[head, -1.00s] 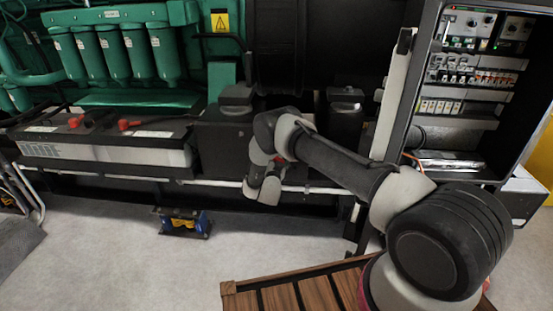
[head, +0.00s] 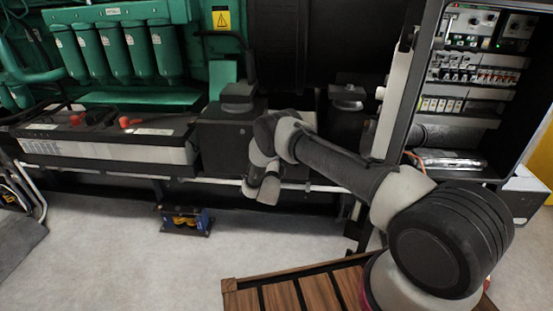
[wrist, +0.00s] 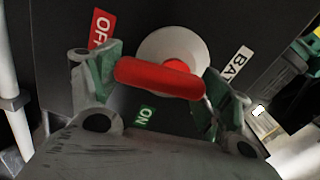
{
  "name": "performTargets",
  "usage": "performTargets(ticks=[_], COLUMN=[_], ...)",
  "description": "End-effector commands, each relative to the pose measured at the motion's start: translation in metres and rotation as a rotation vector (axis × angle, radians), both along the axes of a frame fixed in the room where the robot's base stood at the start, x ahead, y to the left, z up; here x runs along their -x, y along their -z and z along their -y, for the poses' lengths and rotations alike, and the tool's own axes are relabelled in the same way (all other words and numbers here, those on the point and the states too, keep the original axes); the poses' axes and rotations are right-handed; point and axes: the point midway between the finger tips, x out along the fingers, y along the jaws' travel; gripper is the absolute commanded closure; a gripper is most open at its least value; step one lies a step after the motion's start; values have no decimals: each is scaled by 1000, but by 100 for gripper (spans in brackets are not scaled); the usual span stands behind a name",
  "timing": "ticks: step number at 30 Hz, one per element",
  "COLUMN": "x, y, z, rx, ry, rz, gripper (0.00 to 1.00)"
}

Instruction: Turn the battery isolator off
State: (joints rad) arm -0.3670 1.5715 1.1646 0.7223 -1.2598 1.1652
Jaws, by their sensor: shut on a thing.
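The battery isolator shows in the wrist view as a red handle (wrist: 160,78) on a pale round boss (wrist: 172,46), set on a dark panel. The handle lies across the picture, tilted slightly down to the right. A red OFF label (wrist: 101,27) is at upper left and a green ON label (wrist: 146,115) is below the handle. My gripper (wrist: 160,84) has one green-padded finger at each end of the handle and is shut on it. In the head view my arm's wrist hides the handle and the gripper's fingers.
Batteries with red terminal caps (head: 128,122) sit on a rack at left. A small blue and yellow device (head: 186,219) stands on the floor. An open electrical cabinet (head: 470,90) is at right. A wooden slatted surface (head: 290,296) is in front. Pale floor lies between.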

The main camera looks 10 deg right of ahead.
Motion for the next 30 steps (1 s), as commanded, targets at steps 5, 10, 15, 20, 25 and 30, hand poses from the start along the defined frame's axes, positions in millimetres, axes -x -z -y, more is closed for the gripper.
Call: performTargets(ticks=[5, 10, 15, 20, 25, 30], x=[0, 0, 0, 0, 0, 0], y=[2, 2, 2, 2, 2, 2], z=[0, -1, -1, -1, -1, -1], rx=[-81, -128, -148, -152, -151, -151], ry=[1, 2, 2, 2, 1, 1], rz=[24, 40, 45, 47, 46, 47], gripper=[45, 45, 45, 46, 46, 0])
